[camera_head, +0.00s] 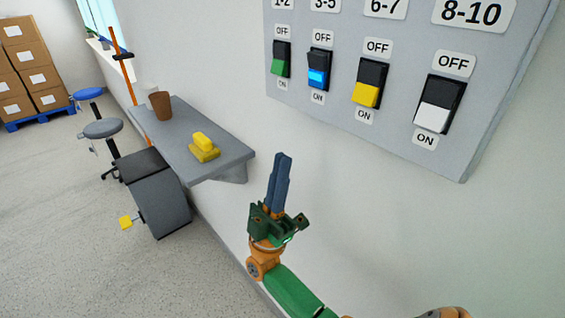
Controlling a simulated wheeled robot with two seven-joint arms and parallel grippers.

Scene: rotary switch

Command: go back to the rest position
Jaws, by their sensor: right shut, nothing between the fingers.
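A grey switch panel (400,112) is on the wall at the upper right, with several switches labelled OFF above and ON below. From left to right they are a green switch (281,60), a blue switch (318,70) that looks lit, a yellow switch (368,84) and a white switch (438,104). My right gripper (283,156) is below the panel, pointing up, its blue fingers together with nothing between them. It is apart from the switches. My left gripper is not in view.
A grey wall shelf (225,146) holds a brown cup (160,105) and yellow objects (204,146). Two stools, blue (88,94) and grey (102,129), and stacked boxes (30,65) stand left. The floor at lower left is mostly clear.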

